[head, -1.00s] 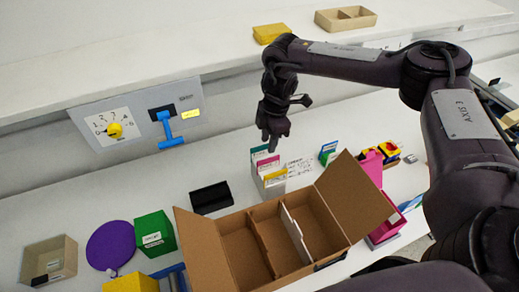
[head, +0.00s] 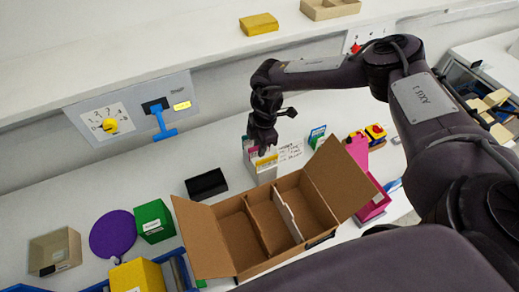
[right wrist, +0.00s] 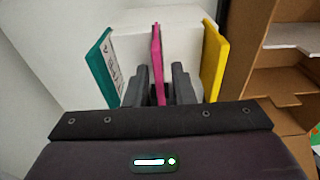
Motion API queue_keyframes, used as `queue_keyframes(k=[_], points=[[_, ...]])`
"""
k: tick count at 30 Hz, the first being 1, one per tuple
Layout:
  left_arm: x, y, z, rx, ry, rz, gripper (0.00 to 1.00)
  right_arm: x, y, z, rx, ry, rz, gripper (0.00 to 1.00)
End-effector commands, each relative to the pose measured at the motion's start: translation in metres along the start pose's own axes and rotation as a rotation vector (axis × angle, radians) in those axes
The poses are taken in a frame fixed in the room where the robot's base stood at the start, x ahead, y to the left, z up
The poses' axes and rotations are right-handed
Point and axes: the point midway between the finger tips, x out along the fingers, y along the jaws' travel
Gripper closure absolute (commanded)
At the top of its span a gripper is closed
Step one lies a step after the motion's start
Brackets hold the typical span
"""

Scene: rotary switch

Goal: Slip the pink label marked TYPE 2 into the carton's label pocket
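The pink label (right wrist: 157,60) stands upright in a white holder (right wrist: 185,45), between a teal label (right wrist: 101,70) and a yellow label (right wrist: 214,62). Its lettering is not readable here. My right gripper (right wrist: 161,85) points down over the holder, one finger on each side of the pink label, with gaps still showing; it is open. In the head view the right gripper (head: 262,151) partly covers the labels. The open carton (head: 222,240) is just in front of the holder. A dark strip (head: 320,241) on its near side may be the label pocket. My left gripper is not in view.
A black box (head: 206,184) lies left of the holder. A green box (head: 154,221), a purple disc (head: 112,234) and a yellow box (head: 137,276) are at left. A pink bin (head: 372,205) stands right of the carton. The carton's raised flaps are close to my right arm.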

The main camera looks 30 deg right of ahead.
Motion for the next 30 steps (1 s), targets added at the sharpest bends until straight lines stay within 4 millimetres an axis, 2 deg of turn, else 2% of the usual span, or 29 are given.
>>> queue_keyframes(k=[1, 5, 16, 20, 26, 30], points=[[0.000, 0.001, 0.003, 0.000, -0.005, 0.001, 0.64, 0.000, 0.000, 0.000, 0.000, 0.000, 0.000, 0.84], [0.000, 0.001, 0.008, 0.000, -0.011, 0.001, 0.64, 0.000, 0.000, 0.000, 0.000, 0.000, 0.000, 1.00], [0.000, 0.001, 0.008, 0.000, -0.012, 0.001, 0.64, -0.002, 0.000, 0.000, 0.000, 0.001, 0.001, 1.00], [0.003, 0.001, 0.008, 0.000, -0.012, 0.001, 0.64, -0.008, 0.001, -0.001, 0.000, 0.002, 0.002, 1.00], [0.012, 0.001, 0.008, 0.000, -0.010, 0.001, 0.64, -0.036, 0.002, -0.005, 0.000, 0.004, 0.005, 1.00], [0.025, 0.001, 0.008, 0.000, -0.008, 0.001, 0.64, -0.071, 0.002, -0.009, -0.001, 0.004, 0.007, 1.00]])
